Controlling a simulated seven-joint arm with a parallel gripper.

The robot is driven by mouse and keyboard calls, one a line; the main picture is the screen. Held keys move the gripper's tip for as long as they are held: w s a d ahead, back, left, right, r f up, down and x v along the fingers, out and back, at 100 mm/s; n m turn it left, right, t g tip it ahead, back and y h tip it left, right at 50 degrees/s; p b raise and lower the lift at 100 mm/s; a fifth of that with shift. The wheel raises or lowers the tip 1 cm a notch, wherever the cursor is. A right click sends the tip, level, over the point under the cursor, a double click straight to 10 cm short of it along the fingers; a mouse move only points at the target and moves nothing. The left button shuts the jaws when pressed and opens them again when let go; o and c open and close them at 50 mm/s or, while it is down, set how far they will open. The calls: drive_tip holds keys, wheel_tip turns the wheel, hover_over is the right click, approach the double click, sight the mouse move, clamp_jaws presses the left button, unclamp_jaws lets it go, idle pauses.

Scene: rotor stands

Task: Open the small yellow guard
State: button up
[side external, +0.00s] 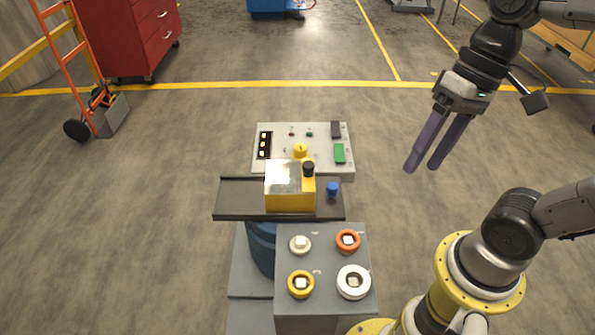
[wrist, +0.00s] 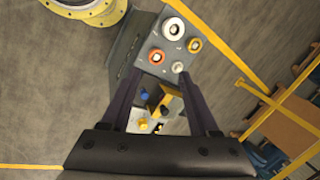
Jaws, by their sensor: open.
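A yellow ring (side external: 292,291) with a pale square centre is on top of the grey stand, front left of several such rings. In the wrist view the yellow ring (wrist: 150,58) is near the top middle. A larger yellow box-shaped cover (side external: 284,199) sits on the dark rail behind the stand, and a small yellow knob (side external: 300,149) is on the panel beyond. I cannot tell for sure which yellow part is the guard. My gripper (side external: 421,168) is open and empty, high to the right of the stands, apart from everything; its fingers (wrist: 158,74) also show in the wrist view.
The grey stand (side external: 325,259) also carries orange (side external: 357,248) and white (side external: 366,290) rings. A blue knob (side external: 332,189) and a black knob (side external: 308,169) are by the yellow cover. The light panel (side external: 322,152) has a green block. Open floor surrounds the stands.

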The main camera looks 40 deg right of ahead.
sight(304, 168)
drive_tip(key=w+a+f+m+g+y, duration=0.1)
drive_tip(key=w+m+g+y, duration=0.55)
drive_tip(key=w, duration=0.75)
drive_tip(key=w+d+f+m+t+y, duration=0.3)
drive_tip(key=w+d+f+m+y, duration=0.1)
drive_tip(key=f, duration=0.3)
drive_tip(key=w+d+f+m+t+y, duration=0.2)
drive_tip(key=w+d+f+m+y, duration=0.25)
drive_tip(key=f, duration=0.25)
drive_tip(key=shift+n+h, duration=0.3)
drive_tip(key=shift+h, duration=0.1)
drive_tip(key=a, duration=0.8)
drive_tip(key=s+a, duration=0.1)
drive_tip(key=a, duration=0.4)
drive_tip(key=shift+a, duration=0.1)
clamp_jaws()
